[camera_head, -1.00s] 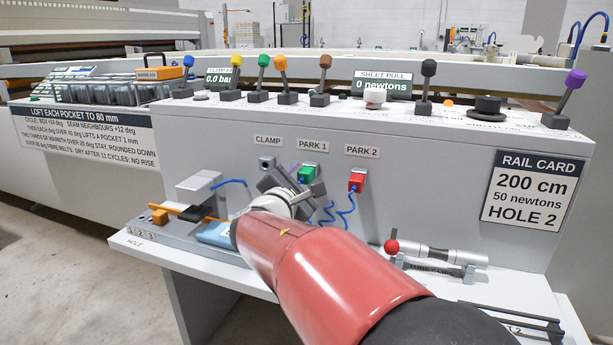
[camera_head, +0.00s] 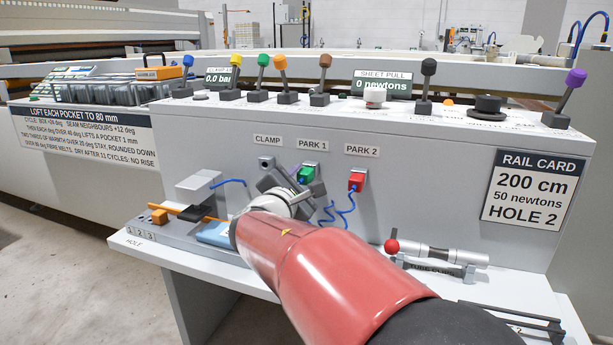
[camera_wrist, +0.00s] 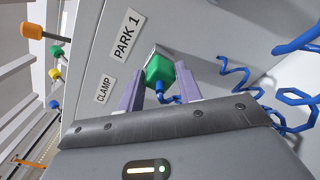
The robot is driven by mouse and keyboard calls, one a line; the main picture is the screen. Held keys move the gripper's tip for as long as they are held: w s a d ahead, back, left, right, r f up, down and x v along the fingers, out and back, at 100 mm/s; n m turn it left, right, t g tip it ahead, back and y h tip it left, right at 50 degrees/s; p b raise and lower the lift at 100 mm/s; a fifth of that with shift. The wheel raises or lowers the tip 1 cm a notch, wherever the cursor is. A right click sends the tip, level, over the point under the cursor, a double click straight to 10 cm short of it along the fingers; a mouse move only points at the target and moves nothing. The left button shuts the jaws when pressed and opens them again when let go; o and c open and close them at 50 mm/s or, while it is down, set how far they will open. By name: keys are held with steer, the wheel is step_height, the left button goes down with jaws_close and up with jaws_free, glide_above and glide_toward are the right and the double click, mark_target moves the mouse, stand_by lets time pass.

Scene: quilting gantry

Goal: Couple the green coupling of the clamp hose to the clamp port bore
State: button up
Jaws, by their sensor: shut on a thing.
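The green coupling (camera_head: 305,174) of the clamp hose sits at the port under the PARK 1 label, and a blue hose runs from it. In the wrist view the green coupling (camera_wrist: 159,72) is between the two fingers, touching the panel fitting. My gripper (camera_head: 300,182) is shut on it; the gripper also shows in the wrist view (camera_wrist: 160,88). The wrist view shows the CLAMP label but not clearly the bore.
A red coupling (camera_head: 356,182) sits at PARK 2, right of my gripper, with its blue hose hanging. Levers line the panel top.

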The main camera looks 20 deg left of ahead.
steer(key=shift+s+a+b, duration=0.15)
steer(key=shift+s+b, duration=0.4)
steer(key=shift+s, duration=1.05)
